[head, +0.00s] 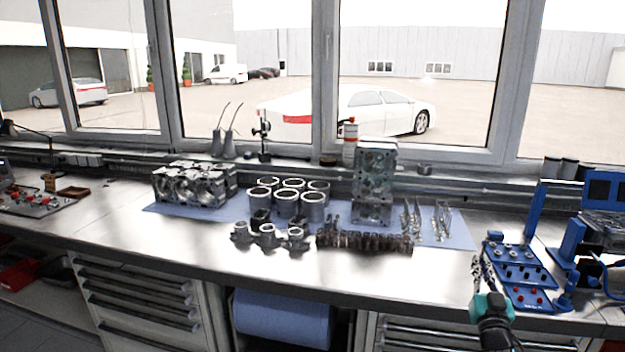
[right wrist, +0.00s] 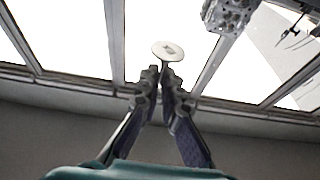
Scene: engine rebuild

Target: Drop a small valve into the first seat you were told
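My right gripper (head: 478,262) is in front of the bench at the right, beside the blue fixture. In the right wrist view its fingertips (right wrist: 161,72) are closed together on a small valve (right wrist: 168,50), whose pale round head sticks out beyond the tips. I cannot make out this valve in the head view. A grey metal block with round openings, which looks like the cylinder head (head: 376,185), stands upright on the blue mat. Several slender valves (head: 441,222) stand in rows to its right. I cannot tell which seat is meant. My left gripper is not in view.
A blue fixture (head: 526,294) with knobs and holes lies close to my right gripper. The bench front at left is clear.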

